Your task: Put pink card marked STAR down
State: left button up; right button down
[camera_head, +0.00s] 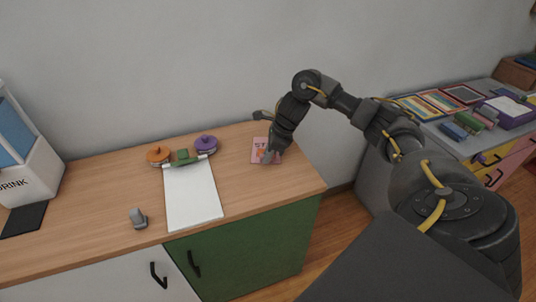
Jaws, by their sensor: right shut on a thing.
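The pink card marked STAR (260,150) is at the right end of the wooden cabinet top (110,195). It shows pink with the letters "ST" and an orange shape, and its right side is partly hidden by my gripper. My right gripper (270,155) reaches down over the card from the right and is shut on it. I cannot tell whether the card touches the wood. My left gripper is not in view.
A white sheet (193,200) lies left of the card, with an orange round thing (159,155), a green block (182,155) and a purple round thing (206,145) behind it. A small grey object (138,217) and a drink dispenser (28,165) stand further left. Wood around the card is clear.

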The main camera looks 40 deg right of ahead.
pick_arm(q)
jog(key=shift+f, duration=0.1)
pick_arm(e)
jog(key=c, duration=1.8)
grip_release()
jog(key=shift+f, duration=0.1)
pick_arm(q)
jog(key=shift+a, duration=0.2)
pick_arm(e)
jog(key=o, duration=0.4)
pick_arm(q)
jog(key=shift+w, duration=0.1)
pick_arm(e)
jog(key=shift+r, duration=0.3)
jog(key=shift+s+d+r, duration=0.1)
jog(key=shift+d+r, duration=0.05)
jog(key=shift+r, duration=0.2)
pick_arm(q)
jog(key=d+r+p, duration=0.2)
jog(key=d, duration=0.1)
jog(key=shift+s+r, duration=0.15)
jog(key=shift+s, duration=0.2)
pick_arm(e)
jog(key=v, duration=1.1)
